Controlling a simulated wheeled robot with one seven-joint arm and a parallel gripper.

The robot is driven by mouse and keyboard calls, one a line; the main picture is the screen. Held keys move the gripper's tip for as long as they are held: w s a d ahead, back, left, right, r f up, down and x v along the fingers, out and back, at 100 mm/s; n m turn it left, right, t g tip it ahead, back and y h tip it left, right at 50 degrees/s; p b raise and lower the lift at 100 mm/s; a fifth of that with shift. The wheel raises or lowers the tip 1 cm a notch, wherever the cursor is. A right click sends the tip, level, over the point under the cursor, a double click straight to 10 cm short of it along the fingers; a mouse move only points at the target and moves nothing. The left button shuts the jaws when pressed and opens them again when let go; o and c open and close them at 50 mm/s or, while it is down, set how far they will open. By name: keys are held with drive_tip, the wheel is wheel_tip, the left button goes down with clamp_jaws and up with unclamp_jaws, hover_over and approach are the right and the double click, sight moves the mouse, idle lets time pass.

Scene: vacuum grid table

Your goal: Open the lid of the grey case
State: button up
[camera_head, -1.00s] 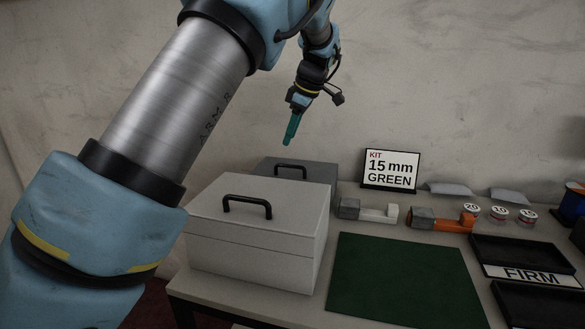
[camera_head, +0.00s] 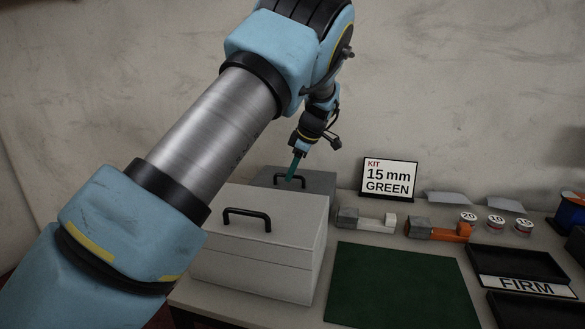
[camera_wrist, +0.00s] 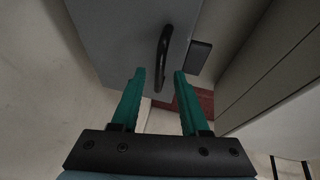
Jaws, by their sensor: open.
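The grey case (camera_head: 320,183) stands at the back of the table, shut, partly hidden behind a larger off-white case. Its black lid handle (camera_head: 277,173) shows just left of my gripper (camera_head: 291,179), whose teal fingers point down over the lid. In the wrist view the grey lid (camera_wrist: 115,30) fills the upper left. Its black handle (camera_wrist: 163,55) lies beyond the fingertips, roughly in line with the gap between them. My gripper (camera_wrist: 159,73) is open and empty. I cannot tell how far the fingertips are above the handle.
The off-white case (camera_head: 255,250) with its own black handle (camera_head: 247,217) stands close in front. A green mat (camera_head: 400,285), clamp-like blocks (camera_head: 438,230), black trays (camera_head: 520,262) and a kit sign (camera_head: 388,179) are to the right. The wall is close behind.

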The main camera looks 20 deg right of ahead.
clamp_jaws()
idle(0.4)
idle(1.1)
